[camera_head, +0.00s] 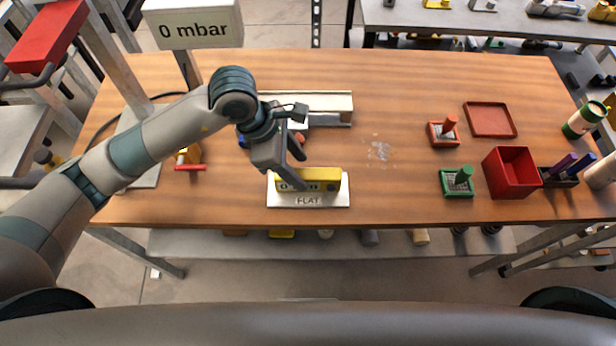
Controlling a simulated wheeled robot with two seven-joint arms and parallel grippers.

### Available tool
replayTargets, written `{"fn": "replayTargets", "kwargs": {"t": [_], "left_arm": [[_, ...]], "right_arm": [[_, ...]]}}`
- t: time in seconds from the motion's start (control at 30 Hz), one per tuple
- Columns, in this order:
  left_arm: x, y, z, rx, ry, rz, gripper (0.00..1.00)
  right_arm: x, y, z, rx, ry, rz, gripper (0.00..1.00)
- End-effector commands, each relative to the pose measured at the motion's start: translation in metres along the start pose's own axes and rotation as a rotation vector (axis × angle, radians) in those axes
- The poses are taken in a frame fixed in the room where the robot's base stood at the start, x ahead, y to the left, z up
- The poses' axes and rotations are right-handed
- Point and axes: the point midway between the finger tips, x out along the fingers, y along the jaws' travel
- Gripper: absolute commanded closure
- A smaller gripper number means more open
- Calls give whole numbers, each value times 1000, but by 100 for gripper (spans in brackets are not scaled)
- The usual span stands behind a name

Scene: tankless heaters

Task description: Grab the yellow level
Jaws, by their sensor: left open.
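The yellow level (323,180) lies on a white plate marked FLAT (308,202) near the front middle of the wooden table. My left gripper (296,172) is open, pointing down at the left part of the level. One finger shows in front of the level and covers part of it; the other shows above and behind it. I cannot tell whether the fingers touch the level. My right gripper is not in view.
A metal channel (335,104) lies behind the gripper. A red box (510,172), a red tray (490,119), and red (443,133) and green (457,182) stamp-like pieces stand at right. A yellow valve with a red handle (190,160) is at left.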

Motion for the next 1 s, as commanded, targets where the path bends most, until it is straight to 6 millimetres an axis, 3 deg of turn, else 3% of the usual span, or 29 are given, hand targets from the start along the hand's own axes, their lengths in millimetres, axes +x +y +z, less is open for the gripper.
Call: {"fn": "replayTargets", "kwargs": {"t": [0.27, 0.6, 1.0], "left_arm": [[14, -1, 4, -1, 0, -4, 52], [49, 0, 4, -1, 0, -1, 52], [52, 0, 3, -1, 0, 0, 52]], "right_arm": [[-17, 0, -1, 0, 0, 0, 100], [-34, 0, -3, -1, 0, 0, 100], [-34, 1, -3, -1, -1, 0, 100]]}}
